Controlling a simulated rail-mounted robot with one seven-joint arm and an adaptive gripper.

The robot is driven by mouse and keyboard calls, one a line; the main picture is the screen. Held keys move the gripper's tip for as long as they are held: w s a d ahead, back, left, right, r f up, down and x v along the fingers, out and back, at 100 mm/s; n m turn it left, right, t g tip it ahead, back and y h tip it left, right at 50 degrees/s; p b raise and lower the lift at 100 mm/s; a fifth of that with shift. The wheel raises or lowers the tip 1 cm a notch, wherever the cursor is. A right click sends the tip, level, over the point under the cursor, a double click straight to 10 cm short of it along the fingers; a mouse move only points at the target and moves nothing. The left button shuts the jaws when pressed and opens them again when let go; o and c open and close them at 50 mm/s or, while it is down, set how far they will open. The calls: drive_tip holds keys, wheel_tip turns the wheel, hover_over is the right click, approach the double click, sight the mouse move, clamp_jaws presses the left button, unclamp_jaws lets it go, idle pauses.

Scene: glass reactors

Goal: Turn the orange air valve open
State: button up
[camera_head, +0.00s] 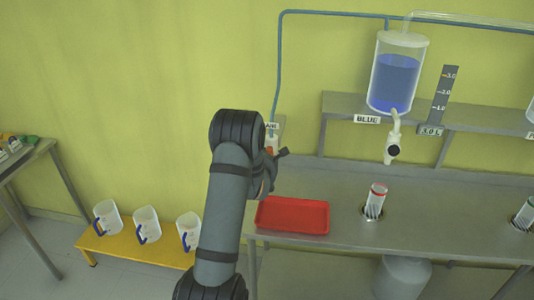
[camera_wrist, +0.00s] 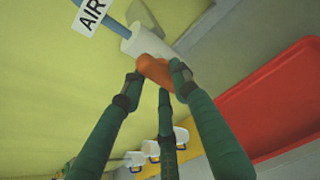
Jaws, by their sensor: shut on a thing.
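The orange air valve handle (camera_wrist: 155,68) sits on a white cylindrical valve body (camera_wrist: 143,42) in the wrist view. A blue pipe and a sign reading AIR (camera_wrist: 91,14) are just beyond it. My gripper (camera_wrist: 156,80) is shut on the orange handle, with dark green fingers on both sides of it and one below. In the head view the orange valve (camera_head: 271,143) shows only as a small patch on the wall, and my arm and gripper (camera_head: 277,157) partly hide it.
A red tray (camera_head: 292,228) lies on the grey bench just below the gripper. A blue-filled tank (camera_head: 395,84) with a white tap stands on the shelf to the right. A red-ringed glass tube (camera_head: 376,200) stands in the bench. White jugs (camera_head: 146,225) stand on a low yellow bench.

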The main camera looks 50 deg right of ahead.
drive_tip(key=shift+w+r+n+p, duration=0.15)
drive_tip(key=shift+r+n+p, duration=0.15)
drive_tip(key=shift+p, duration=0.25)
drive_tip(key=shift+f, duration=0.15)
drive_tip(key=o, duration=1.1)
drive_tip(key=shift+f, duration=0.1)
drive_tip(key=v, duration=1.2)
drive_tip(key=shift+a, duration=0.2)
drive_tip(key=shift+w, duration=0.15)
